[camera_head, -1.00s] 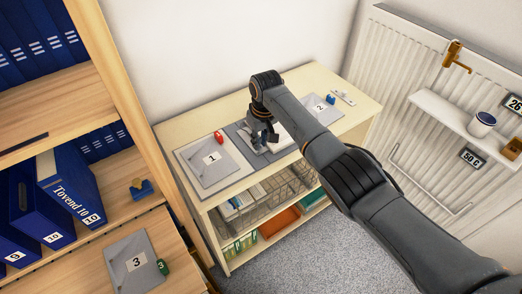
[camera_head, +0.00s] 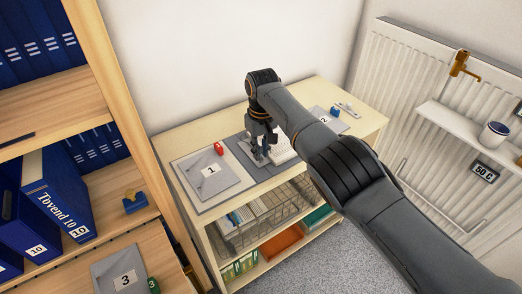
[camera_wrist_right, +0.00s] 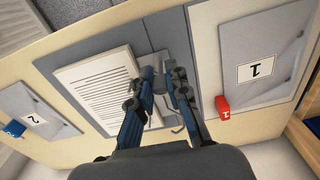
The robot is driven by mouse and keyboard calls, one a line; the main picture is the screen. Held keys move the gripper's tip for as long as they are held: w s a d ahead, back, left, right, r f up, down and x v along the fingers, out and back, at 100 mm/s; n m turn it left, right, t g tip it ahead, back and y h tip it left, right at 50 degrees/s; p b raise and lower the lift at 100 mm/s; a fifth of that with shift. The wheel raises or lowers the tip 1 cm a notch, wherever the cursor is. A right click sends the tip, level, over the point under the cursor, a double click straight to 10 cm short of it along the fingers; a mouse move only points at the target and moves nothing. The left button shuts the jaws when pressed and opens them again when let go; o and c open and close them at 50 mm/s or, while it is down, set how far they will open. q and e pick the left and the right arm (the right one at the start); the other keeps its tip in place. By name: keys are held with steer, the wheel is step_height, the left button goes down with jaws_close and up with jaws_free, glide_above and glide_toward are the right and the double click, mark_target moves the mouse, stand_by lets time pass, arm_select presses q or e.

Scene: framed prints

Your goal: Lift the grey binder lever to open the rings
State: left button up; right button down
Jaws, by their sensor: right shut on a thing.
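The open grey binder (camera_head: 236,145) lies on top of the low cabinet, with a stack of white lined paper (camera_wrist_right: 95,85) on one side. It also shows in the right wrist view (camera_wrist_right: 130,36). My right gripper (camera_head: 260,157) is down over the binder's metal ring mechanism, beside the paper. In the right wrist view its two blue-and-black fingers (camera_wrist_right: 163,75) are close together, shut on the lever, which they mostly hide. Bits of metal (camera_wrist_right: 177,129) show near the fingers. I cannot make out whether the rings are open. My left gripper is not in view.
Grey folder 1 (camera_head: 208,184) with a red block (camera_head: 218,149) lies left of the binder; folder 2 (camera_head: 322,117) with a blue block (camera_head: 334,112) lies right. A wooden shelf unit (camera_head: 110,85) stands at left, a radiator (camera_head: 400,110) at right.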

steer(key=c, duration=1.6)
jaws_free()
steer(key=shift+f, duration=0.1)
steer(key=shift+o, duration=0.2)
step_height(320, 180, up, 12)
steer(key=shift+s, duration=0.1)
